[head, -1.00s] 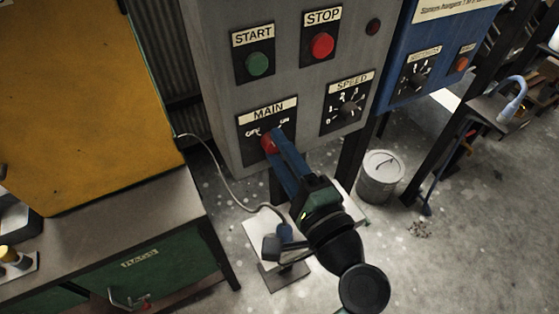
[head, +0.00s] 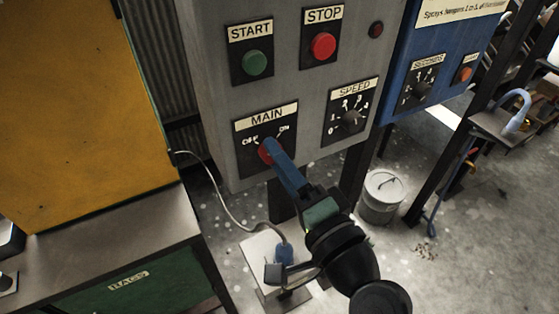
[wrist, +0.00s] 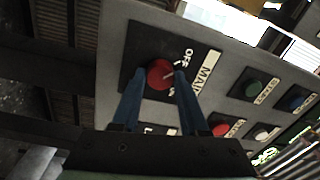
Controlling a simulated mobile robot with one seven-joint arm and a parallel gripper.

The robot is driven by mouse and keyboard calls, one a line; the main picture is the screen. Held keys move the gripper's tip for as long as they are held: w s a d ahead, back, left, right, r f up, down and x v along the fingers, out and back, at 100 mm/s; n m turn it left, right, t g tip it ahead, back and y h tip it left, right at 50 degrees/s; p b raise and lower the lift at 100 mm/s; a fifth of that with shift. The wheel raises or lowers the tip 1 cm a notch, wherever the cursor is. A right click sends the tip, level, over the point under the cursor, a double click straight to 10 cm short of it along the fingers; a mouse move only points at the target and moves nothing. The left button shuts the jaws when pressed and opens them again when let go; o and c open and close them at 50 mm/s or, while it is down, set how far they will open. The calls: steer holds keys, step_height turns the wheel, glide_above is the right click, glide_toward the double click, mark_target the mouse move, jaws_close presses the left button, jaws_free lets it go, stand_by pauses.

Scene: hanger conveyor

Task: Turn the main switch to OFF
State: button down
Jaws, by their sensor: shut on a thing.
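The main switch is a red rotary knob (head: 265,152) on a black plate labelled MAIN (head: 268,119), with OFF at its upper left and ON at its upper right. My gripper (head: 271,150) is shut on the knob, its blue fingers reaching in from the lower right and covering part of it. The wrist view shows the red knob (wrist: 160,74) between the two fingers (wrist: 156,82), with a pale mark on its face. Which label that mark points to I cannot tell, as a finger hides part of the lettering.
On the grey panel (head: 222,130) are the green START button (head: 255,63), red STOP button (head: 323,46) and SPEED dial (head: 352,121). A blue box (head: 414,60) adjoins at right. A bin (head: 381,197) stands on the floor; a green bench (head: 130,285) is at lower left.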

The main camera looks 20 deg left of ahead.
steer(key=shift+c, duration=2.1)
jaws_free()
steer(key=b+v, duration=0.1)
steer(key=v, duration=1.2)
